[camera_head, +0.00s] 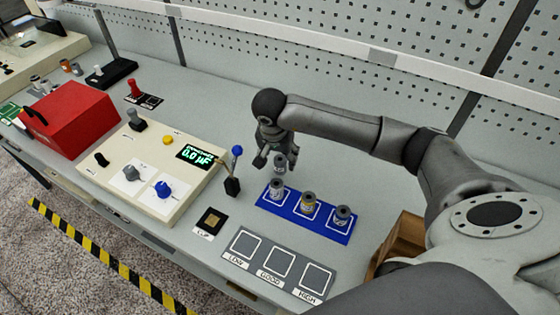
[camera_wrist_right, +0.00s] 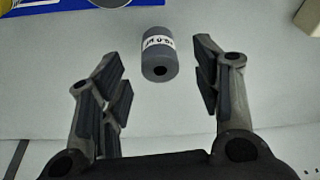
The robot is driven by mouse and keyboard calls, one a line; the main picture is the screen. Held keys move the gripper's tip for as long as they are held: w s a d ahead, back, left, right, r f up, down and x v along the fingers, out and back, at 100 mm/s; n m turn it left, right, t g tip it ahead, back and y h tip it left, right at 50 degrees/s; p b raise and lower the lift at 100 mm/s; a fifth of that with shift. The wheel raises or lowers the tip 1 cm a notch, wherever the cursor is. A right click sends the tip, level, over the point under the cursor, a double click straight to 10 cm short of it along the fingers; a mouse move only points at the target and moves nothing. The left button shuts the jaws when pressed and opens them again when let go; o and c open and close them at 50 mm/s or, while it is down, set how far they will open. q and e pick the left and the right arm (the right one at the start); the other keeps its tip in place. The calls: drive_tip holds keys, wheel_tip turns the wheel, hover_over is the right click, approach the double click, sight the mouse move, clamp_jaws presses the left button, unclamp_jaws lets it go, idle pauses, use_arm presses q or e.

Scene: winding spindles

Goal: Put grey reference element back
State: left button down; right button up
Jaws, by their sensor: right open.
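A grey cylinder with a white label (camera_head: 280,163) is just behind the blue mat (camera_head: 332,233) in the head view. It also shows in the right wrist view (camera_wrist_right: 159,55), between and beyond the fingertips, with bare space on both sides. The label's writing is too small to read surely. My right gripper (camera_head: 276,158) is open and points down around or just above this cylinder; I cannot tell its exact height. My left gripper is out of view.
A measuring panel with a lit display (camera_head: 195,154) and knobs stands left, beside a blue-knobbed lever (camera_head: 234,175). A CLIP pad (camera_head: 211,221) and empty LOW, GOOD and HIGH squares (camera_head: 279,263) lie in front. A red box (camera_head: 68,118) is further left. A pegboard wall rises behind.

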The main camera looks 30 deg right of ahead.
drive_tip(key=shift+x, duration=1.3)
drive_tip(key=c, duration=1.2)
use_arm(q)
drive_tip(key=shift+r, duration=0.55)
use_arm(e)
drive_tip(key=shift+r, duration=0.2)
